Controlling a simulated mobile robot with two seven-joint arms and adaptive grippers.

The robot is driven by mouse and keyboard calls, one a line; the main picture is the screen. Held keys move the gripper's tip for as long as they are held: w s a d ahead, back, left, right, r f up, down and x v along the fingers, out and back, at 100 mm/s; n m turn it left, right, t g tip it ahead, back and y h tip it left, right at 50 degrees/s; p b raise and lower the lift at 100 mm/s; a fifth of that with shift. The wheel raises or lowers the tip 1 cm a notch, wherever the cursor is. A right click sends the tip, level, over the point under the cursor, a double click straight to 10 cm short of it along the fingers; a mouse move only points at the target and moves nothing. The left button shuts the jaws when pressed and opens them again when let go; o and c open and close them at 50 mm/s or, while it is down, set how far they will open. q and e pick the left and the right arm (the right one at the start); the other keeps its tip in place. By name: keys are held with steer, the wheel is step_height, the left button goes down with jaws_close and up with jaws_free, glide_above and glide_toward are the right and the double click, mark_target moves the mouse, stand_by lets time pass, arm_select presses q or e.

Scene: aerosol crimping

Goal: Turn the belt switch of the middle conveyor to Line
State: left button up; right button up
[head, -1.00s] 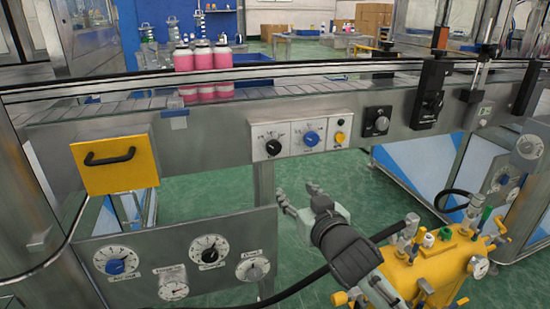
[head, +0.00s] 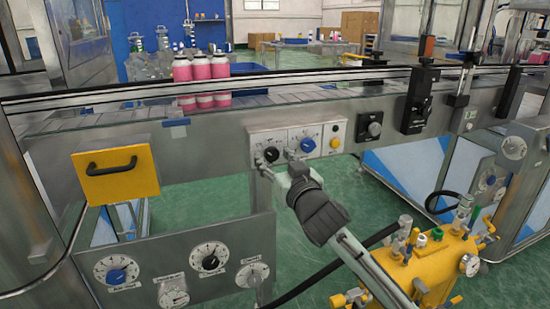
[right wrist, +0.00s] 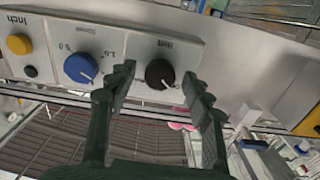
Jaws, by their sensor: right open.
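The control panel (head: 298,144) on the conveyor front carries a black knob (head: 271,154), a blue knob (head: 308,145) and a yellow button (head: 335,142). The black knob also shows in the right wrist view (right wrist: 160,73), where the labels appear upside down; its label is too small to read surely. My right gripper (head: 279,163) is open just in front of the panel. In the right wrist view its fingers (right wrist: 160,82) stand on either side of the black knob, apparently not touching it. The knob's exact setting cannot be told. My left gripper is not in view.
Pink-and-white cans (head: 200,68) stand on the conveyor belt (head: 110,112). A yellow box with a handle (head: 117,172) is left of the panel, and a gauge panel (head: 190,262) is below. A yellow machine (head: 430,262) with a black hose stands at lower right.

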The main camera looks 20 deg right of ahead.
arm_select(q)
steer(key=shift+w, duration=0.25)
arm_select(e)
steer(key=c, duration=1.2)
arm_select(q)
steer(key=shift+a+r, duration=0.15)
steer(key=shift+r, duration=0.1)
arm_select(e)
steer(key=shift+o, duration=0.2)
